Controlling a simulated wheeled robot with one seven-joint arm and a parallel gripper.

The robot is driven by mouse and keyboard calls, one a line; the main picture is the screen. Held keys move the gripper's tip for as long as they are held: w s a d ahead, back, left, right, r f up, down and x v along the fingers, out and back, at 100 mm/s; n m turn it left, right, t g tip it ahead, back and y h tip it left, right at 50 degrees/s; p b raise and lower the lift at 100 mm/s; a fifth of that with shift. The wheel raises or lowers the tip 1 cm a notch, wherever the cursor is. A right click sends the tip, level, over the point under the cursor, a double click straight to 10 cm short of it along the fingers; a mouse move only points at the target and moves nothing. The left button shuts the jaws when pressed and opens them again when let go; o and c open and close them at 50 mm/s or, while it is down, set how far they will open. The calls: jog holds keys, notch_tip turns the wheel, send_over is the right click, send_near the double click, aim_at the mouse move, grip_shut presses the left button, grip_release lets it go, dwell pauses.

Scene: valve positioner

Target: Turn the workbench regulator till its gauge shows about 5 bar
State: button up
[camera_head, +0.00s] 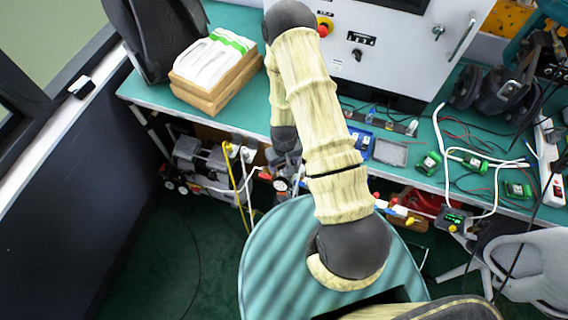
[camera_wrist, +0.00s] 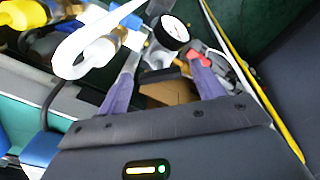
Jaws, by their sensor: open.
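The regulator's round gauge (camera_wrist: 172,32) has a white face and dark rim; its needle is too small to read. A grey metal body (camera_wrist: 157,56) shows just below it, near my fingertips. In the head view the gauge (camera_head: 281,184) is small, below the front edge of the workbench (camera_head: 230,116). My gripper (camera_wrist: 165,62) is open, its two purple-grey fingers spread on either side of the grey body. I cannot tell whether they touch it, and I cannot make out the knob clearly.
A white hose (camera_wrist: 75,50) loops close to the left finger. A yellow cable (camera_head: 243,190) hangs left of the gauge. A compressor (camera_head: 200,165) stands under the bench. Green circuit boards (camera_head: 430,162) and wires lie on the right of the bench.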

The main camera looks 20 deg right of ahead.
jog(key=shift+f, duration=0.55)
jog(key=c, duration=1)
jog(key=shift+m, duration=0.3)
jog(key=m+b, duration=0.1)
jog(key=m, duration=0.3)
jog(key=shift+b, duration=0.35)
jog(key=m+b, duration=0.1)
jog(key=m, duration=0.3)
jog(key=shift+m, duration=0.3)
